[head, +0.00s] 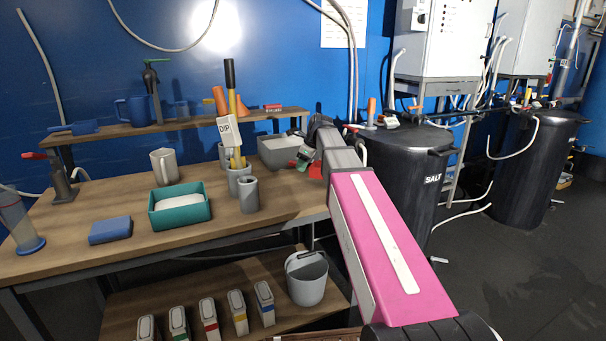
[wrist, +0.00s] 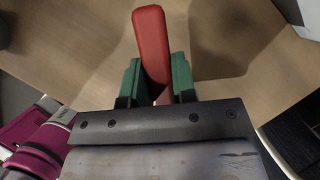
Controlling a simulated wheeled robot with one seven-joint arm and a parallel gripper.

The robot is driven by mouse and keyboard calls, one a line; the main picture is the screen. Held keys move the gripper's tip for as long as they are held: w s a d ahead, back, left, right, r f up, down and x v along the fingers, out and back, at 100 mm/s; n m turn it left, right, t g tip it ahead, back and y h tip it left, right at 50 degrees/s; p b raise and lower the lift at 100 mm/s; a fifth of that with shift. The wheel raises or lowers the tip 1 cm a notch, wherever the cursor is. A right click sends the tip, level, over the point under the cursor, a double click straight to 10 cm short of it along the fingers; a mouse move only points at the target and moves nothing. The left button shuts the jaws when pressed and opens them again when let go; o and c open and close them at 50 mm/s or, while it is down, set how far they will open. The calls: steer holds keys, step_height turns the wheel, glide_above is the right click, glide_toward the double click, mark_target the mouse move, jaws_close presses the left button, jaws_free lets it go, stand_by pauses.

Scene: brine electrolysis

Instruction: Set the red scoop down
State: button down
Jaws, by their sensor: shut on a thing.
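The red scoop (wrist: 151,40) shows in the wrist view as a rounded red handle pointing away from me. My gripper (wrist: 155,80) is shut on it, with one green finger on each side. The scoop's bowl cannot be made out. In the head view my gripper (head: 305,158) is over the right end of the wooden bench (head: 110,205), beside a grey bin (head: 280,152). A bit of red, likely the scoop (head: 316,170), shows beside my arm there. I cannot tell whether the scoop touches the bench.
A teal tray of white material (head: 180,222), a blue block (head: 110,230) and grey cups (head: 248,195) stand on the bench left of my gripper. A raised shelf (head: 180,124) runs behind. A black SALT barrel (head: 405,165) stands right of the bench. The bench's front middle is clear.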

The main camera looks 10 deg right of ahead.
mark_target(303, 181)
steer(key=shift+f, duration=1.85)
steer(key=c, duration=0.9)
jaws_free()
steer(key=v, duration=1.2)
steer(key=shift+s, duration=0.1)
